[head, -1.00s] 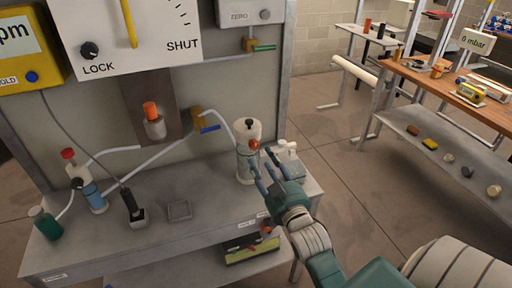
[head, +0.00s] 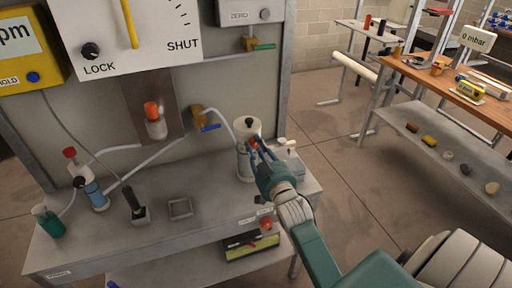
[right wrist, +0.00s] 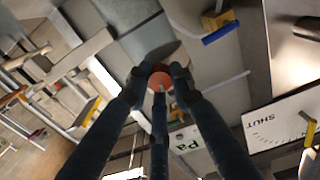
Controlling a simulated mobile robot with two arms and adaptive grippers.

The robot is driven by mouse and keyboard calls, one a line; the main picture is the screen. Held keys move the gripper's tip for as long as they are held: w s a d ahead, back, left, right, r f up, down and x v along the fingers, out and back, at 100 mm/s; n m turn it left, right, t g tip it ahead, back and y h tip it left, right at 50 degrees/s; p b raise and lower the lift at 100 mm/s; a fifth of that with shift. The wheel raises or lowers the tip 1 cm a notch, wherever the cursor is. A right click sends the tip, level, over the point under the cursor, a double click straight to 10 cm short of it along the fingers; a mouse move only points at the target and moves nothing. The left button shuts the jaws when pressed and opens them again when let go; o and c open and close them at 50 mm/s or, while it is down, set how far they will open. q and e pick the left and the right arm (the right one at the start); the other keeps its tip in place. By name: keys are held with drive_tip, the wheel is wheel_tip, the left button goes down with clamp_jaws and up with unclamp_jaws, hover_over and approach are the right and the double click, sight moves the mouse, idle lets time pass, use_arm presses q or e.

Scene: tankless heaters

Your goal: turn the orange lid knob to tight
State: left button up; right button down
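The orange lid knob (head: 254,143) is on the side of the white-topped canister (head: 244,162) at the bench's right end. My right gripper (head: 260,148) reaches it from the right, its fingers partly covering the knob. In the right wrist view the round orange knob (right wrist: 160,81) lies between my right gripper's fingertips (right wrist: 160,76), one on each side and a third finger below. Whether the fingers press on the knob cannot be told. My left gripper is not in view.
A valve with a blue handle (head: 210,127) and a hose are left of the canister. A white pump bottle (head: 287,151) stands close on its right. An orange-capped fitting (head: 152,112) is on the wall panel. The bench middle holds a small empty tray (head: 180,208).

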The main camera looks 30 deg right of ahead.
drive_tip(key=shift+f+m, duration=0.15)
drive_tip(key=shift+m, duration=0.15)
drive_tip(key=m+p, duration=0.2)
drive_tip(key=m, duration=0.1)
drive_tip(key=shift+a+m, duration=0.1)
drive_tip(key=shift+m, duration=0.3)
drive_tip(key=m+p, duration=0.2)
drive_tip(key=m, duration=0.2)
drive_tip(key=m+p, duration=0.1)
drive_tip(key=m, duration=0.5)
drive_tip(key=shift+f, duration=0.1)
drive_tip(key=m, duration=0.5)
drive_tip(key=shift+a, duration=0.1)
drive_tip(key=c, duration=1.5)
unclamp_jaws()
